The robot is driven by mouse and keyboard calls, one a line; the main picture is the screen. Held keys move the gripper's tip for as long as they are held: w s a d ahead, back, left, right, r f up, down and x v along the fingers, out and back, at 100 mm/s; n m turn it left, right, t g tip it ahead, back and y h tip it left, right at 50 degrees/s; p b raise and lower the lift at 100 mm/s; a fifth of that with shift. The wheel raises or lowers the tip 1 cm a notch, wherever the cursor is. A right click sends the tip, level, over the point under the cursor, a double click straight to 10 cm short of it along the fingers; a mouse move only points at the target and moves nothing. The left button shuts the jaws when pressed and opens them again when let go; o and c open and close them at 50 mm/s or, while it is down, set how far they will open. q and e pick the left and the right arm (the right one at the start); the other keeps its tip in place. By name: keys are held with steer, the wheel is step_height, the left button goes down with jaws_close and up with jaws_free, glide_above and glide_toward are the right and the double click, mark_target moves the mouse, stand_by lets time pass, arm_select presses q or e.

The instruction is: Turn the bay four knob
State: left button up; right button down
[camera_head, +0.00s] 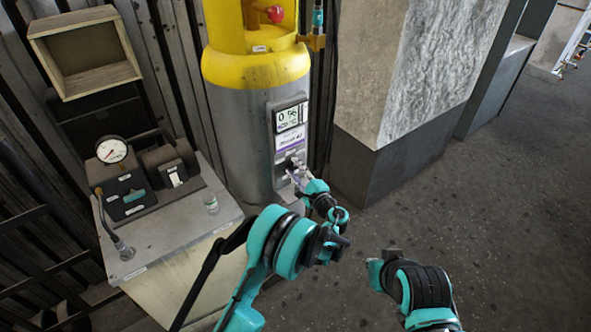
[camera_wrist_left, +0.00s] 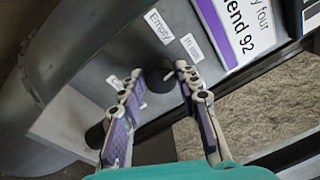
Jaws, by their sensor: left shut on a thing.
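The bay four panel (camera_head: 289,142) is on the front of a grey cylinder with a yellow top. It has a small screen and a white-and-purple label. In the left wrist view, its label (camera_wrist_left: 240,32) reads in part "four" and "end 92". Below that are a tag reading "Empty" (camera_wrist_left: 159,27) and a partly hidden one (camera_wrist_left: 192,47). My left gripper (camera_head: 294,172) is at the panel's lower part.
A wooden box (camera_head: 85,55) hangs above. A stone pillar (camera_head: 400,75) stands right of the cylinder. Floor at right is clear.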

arm_select(q)
steer(key=n, duration=0.5)
steer(key=shift+f+n+y, duration=0.15)
steer(key=shift+n+y, duration=0.15)
steer(key=shift+f+n+y, duration=0.1)
steer(key=shift+n+y, duration=0.3)
steer(key=shift+n, duration=2)
steer(key=o, duration=1.2)
steer(key=shift+c, duration=0.2)
steer(key=v, duration=1.2)
